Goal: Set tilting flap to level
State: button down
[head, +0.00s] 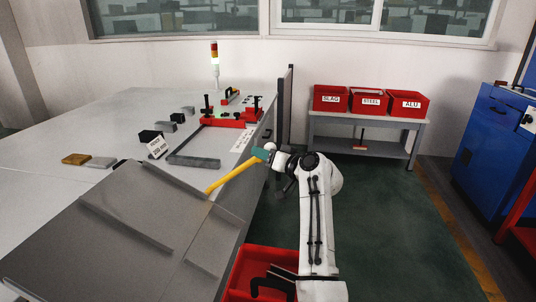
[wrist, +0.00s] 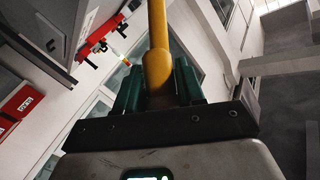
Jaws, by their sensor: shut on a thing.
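The tilting flap (head: 120,235) is a broad grey plate with raised strips at the near left of the head view. It looks tilted against the pale table top; its exact angle is hard to tell. A yellow handle (head: 232,175) reaches from the flap's right edge up to my gripper (head: 262,154). In the wrist view the yellow handle (wrist: 157,35) runs between the green fingers of my gripper (wrist: 160,88), which are shut on it. The fingertips' contact is partly hidden by the handle.
A pale table (head: 120,115) carries a red fixture (head: 230,120), dark blocks and a signal lamp (head: 214,65). A red crate (head: 250,262) stands low beside my arm. Red bins (head: 368,100) sit on a bench behind. A blue cabinet (head: 490,135) is at right. Green floor between is clear.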

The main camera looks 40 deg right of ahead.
jog(key=w+a+r+n+g+h+p, duration=0.1)
jog(key=w+a+r+n+g+p, duration=0.1)
jog(key=w+a+r+g+p, duration=0.2)
jog(key=shift+w+a+r+g+p, duration=0.3)
jog(key=shift+w+a+r+p, duration=0.9)
jog(key=shift+w+p, duration=0.8)
jog(key=shift+w+a, duration=0.1)
jog(key=shift+w, duration=0.05)
jog(key=c, duration=0.8)
grip_release()
jog(key=shift+w+f, duration=0.1)
jog(key=shift+c, duration=0.2)
jog(key=shift+o, duration=0.3)
jog(key=b+v, duration=0.2)
jog(key=v, duration=0.8)
jog(key=shift+s, duration=0.4)
jog(key=shift+a, duration=0.1)
